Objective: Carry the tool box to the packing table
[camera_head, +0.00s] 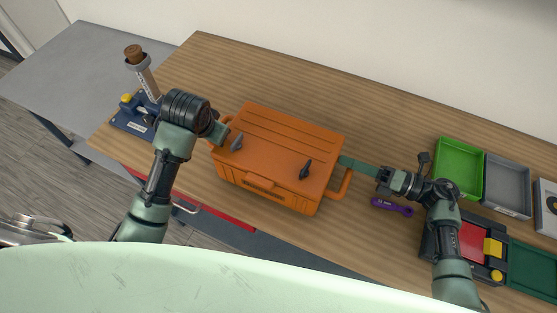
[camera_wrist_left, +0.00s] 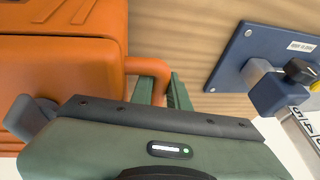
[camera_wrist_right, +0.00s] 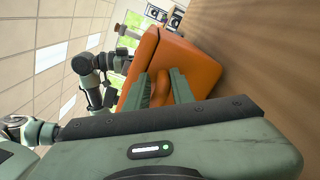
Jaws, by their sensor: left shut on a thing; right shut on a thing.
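The orange tool box (camera_head: 275,145) sits on or just above the wooden tabletop (camera_head: 300,75); I cannot tell which. It has two dark latches and a loop handle at each end. My left gripper (camera_head: 222,130) is shut on the left handle, which also shows between its fingers in the left wrist view (camera_wrist_left: 157,72). My right gripper (camera_head: 347,163) is shut on the right handle (camera_head: 344,184). The frames do not show which surface is the packing table.
A grey table (camera_head: 70,70) adjoins on the left. A blue-based stand (camera_head: 133,122) with a corked tube is close left of the box. To the right are a purple wrench (camera_head: 392,207), a green tray (camera_head: 458,160), a grey tray (camera_head: 507,185) and a red-and-black unit (camera_head: 472,240).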

